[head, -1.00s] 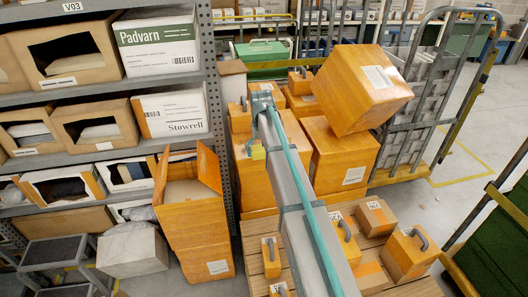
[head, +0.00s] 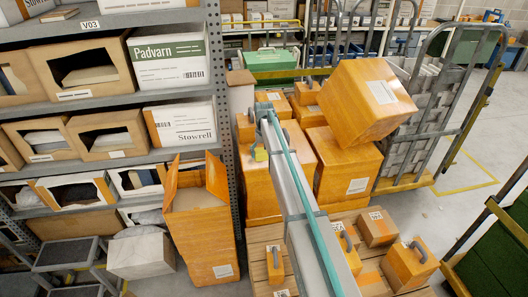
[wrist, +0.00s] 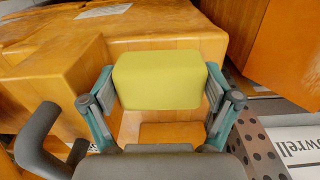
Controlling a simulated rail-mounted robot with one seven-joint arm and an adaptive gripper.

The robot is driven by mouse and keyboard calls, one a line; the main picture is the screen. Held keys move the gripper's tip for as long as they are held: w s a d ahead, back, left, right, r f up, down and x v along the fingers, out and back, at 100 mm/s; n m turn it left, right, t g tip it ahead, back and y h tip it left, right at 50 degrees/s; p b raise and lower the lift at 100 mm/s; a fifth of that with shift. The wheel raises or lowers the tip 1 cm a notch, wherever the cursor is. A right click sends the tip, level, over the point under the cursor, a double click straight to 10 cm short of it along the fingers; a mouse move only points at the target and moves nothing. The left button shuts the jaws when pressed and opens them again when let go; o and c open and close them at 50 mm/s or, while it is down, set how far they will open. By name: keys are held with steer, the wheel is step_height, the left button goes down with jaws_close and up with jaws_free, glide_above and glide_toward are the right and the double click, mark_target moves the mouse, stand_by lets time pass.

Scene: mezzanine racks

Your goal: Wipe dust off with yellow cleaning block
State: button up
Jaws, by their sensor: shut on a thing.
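The yellow cleaning block (wrist: 157,81) sits between the two fingers of my gripper (wrist: 158,85), which is shut on it, in the wrist view. In the head view the yellow block (head: 260,154) is small, at the far end of my arm, in front of the stacked orange-brown boxes (head: 285,178). In the wrist view a glossy orange-brown box (wrist: 150,35) lies behind and below the block. I cannot tell whether the block touches it. I cannot make out dust clearly in either view.
A shelf rack (head: 225,110) with cartons stands to the left, close to the boxes. An open-flapped box (head: 200,225) stands in front of it. A tilted large box (head: 367,100) tops the stack. A roll cage (head: 440,100) stands right. Smaller handled boxes (head: 408,262) sit on a pallet.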

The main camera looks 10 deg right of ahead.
mark_target(259, 152)
steer(key=shift+f+b, duration=0.8)
steer(key=shift+f, duration=1.2)
steer(key=shift+w+f, duration=0.45)
steer(key=shift+w, duration=0.2)
steer(key=shift+c, duration=0.4)
steer(key=shift+w, duration=6.05)
steer(key=shift+s, duration=6.8)
steer(key=shift+a, duration=0.45)
steer(key=shift+w+a, duration=0.25)
steer(key=shift+a, duration=0.2)
steer(key=shift+w+a, duration=0.2)
steer(key=shift+a, duration=0.25)
steer(key=shift+w+d, duration=0.25)
steer(key=shift+w, duration=6.15)
steer(key=shift+s, duration=6.95)
steer(key=r, duration=0.1)
steer(key=r+p, duration=0.1)
steer(key=shift+w+r, duration=0.2)
steer(key=shift+r, duration=0.1)
steer(key=shift+r+p, duration=1.1)
steer(key=shift+r, duration=1.7)
